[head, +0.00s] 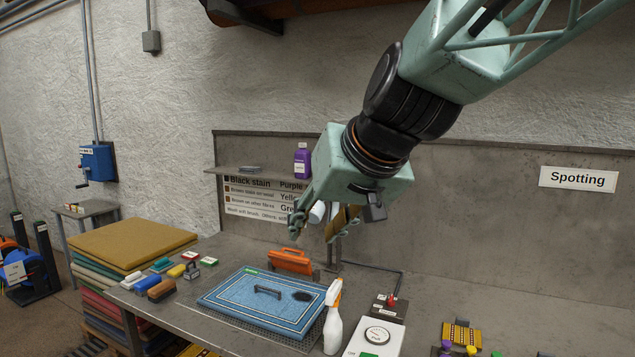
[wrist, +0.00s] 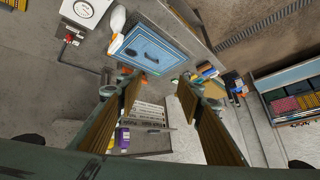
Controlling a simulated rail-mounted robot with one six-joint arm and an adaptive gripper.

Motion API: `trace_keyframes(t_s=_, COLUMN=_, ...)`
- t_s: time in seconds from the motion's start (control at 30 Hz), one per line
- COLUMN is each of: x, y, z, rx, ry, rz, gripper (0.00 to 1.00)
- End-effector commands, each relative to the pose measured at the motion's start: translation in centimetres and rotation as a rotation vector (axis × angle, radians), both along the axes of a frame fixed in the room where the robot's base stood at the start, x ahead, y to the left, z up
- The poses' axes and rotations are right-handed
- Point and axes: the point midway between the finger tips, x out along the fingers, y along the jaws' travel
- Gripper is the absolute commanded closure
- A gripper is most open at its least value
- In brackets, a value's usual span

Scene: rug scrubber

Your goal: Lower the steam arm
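My gripper (head: 322,226) hangs above the back of the bench, its fingers pointing down. It is open and empty; in the wrist view (wrist: 160,88) its two brown-padded fingers stand wide apart with nothing between them. A thin grey post (head: 335,250) rises from the bench below and behind my gripper, and a white rounded piece (head: 317,212) shows by the fingers. These may belong to the steam arm, but my gripper hides much of them and I cannot tell. A blue rug (head: 240,303) with a dark stain lies flat on a grate in front of the post.
An orange handled tool (head: 290,261) stands behind the rug. A white spray bottle (head: 333,320) stands at its right corner, beside a white box with a dial (head: 377,336) and a red-switch box (head: 390,304). Brushes (head: 161,289) lie left. A purple bottle (head: 302,161) is on the shelf.

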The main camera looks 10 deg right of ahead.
Motion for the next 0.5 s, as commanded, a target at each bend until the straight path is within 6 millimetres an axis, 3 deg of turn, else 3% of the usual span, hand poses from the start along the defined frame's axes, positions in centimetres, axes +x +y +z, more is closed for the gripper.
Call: trace_keyframes(t_s=0.5, x=14.0, y=2.0, z=5.3, rx=0.040, ry=-0.148, rz=-0.070, gripper=0.66)
